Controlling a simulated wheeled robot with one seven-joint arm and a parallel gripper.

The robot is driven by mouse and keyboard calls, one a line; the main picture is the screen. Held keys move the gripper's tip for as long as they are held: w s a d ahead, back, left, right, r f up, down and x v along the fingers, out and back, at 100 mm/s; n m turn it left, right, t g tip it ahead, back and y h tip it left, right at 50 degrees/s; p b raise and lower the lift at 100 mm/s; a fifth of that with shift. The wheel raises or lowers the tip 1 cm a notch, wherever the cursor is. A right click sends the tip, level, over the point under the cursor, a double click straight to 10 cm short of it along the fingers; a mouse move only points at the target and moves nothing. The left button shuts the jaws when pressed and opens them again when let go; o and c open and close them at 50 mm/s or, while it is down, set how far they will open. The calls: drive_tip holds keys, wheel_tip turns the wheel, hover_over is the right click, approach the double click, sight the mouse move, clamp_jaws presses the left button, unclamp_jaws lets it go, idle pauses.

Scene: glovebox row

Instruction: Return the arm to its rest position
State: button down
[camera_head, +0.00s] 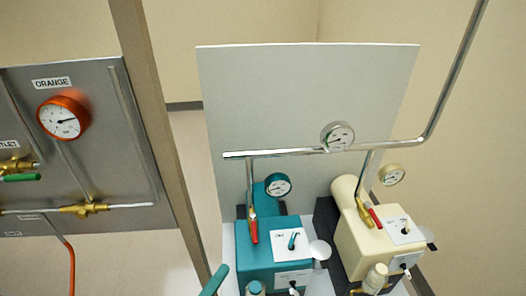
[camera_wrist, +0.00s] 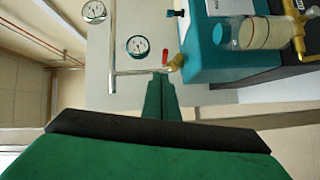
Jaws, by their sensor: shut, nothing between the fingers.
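My gripper (camera_wrist: 160,84) shows in the wrist view as two green fingers pressed together, shut and empty, above a dark band and a wide green body. Its tips lie beside a teal pump (camera_wrist: 215,48) with a red-handled brass valve (camera_wrist: 175,62). Whether the fingers touch anything is hard to tell. The teal pump (camera_head: 268,245) stands there with a gauge (camera_head: 278,186) and a red lever.
A cream pump (camera_head: 378,235) stands right of the teal one. A grey panel (camera_head: 300,95) and a metal pipe (camera_head: 400,144) with a gauge (camera_head: 338,136) rise behind. At left, a steel panel (camera_head: 105,120) carries the orange gauge (camera_head: 63,117). Floor shows between the panels.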

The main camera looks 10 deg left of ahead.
drive_tip(key=s+d+f+m+g+y, duration=0.1)
drive_tip(key=s+d+f+y, duration=0.2)
drive_tip(key=f, duration=0.5)
drive_tip(key=s+d+f+m+g+y, duration=0.1)
drive_tip(key=s+d+f+g+y, duration=0.15)
drive_tip(key=f, duration=0.65)
drive_tip(key=s+d+r+m+t, duration=0.2)
drive_tip(key=s+d+r+m, duration=0.2)
drive_tip(key=s+d+m, duration=0.6)
drive_tip(key=s+d, duration=0.1)
drive_tip(key=s, duration=0.3)
drive_tip(key=shift+d+m, duration=0.3)
drive_tip(key=shift+s+h, duration=0.1)
drive_tip(key=shift+h, duration=0.15)
drive_tip(key=shift+s, duration=0.1)
